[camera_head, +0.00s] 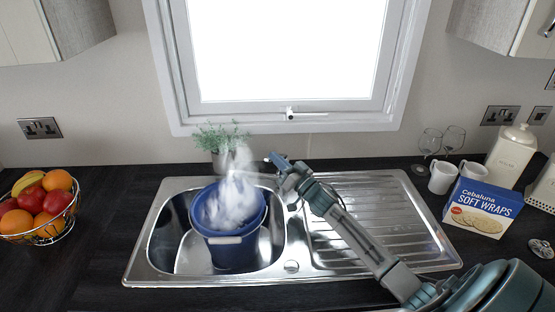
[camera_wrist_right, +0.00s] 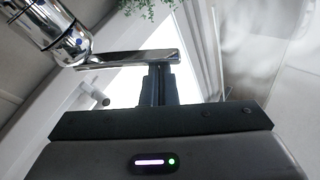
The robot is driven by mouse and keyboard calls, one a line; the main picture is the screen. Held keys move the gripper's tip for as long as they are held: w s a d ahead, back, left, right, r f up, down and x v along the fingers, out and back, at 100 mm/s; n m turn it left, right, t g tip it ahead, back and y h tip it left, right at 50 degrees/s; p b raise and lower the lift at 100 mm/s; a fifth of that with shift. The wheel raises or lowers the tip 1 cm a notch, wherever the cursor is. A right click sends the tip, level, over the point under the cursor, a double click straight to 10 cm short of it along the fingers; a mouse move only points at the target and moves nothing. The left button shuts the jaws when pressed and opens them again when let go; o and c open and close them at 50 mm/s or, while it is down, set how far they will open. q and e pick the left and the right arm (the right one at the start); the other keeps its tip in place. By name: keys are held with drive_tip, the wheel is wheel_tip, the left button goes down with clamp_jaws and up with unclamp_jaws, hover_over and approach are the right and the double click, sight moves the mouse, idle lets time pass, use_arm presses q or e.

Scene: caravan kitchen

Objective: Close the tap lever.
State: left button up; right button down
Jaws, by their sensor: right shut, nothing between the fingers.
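The chrome tap (camera_wrist_right: 65,40) and its flat lever (camera_wrist_right: 130,58) show large in the right wrist view. The shut, empty fingers of my right gripper (camera_wrist_right: 158,82) are right at the lever's free end; I cannot tell whether they touch it. In the head view my right gripper (camera_head: 279,164) is behind the sink, and the tap is mostly hidden by splash and by my gripper. White water (camera_head: 232,203) splashes over a blue bucket (camera_head: 232,250) in the sink basin. My left gripper is not in view.
The steel sink (camera_head: 140,272) has a ribbed drainer on the right, under my right arm. A plant (camera_head: 220,138) stands behind the basin. A fruit basket (camera_head: 40,210) is at left; mugs (camera_head: 442,177), glasses and a Soft Wraps box (camera_head: 483,208) are at right.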

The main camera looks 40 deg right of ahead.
drive_tip(key=shift+a+f+n+y, duration=0.15)
drive_tip(key=shift+f+n+y, duration=0.15)
drive_tip(key=shift+n, duration=0.3)
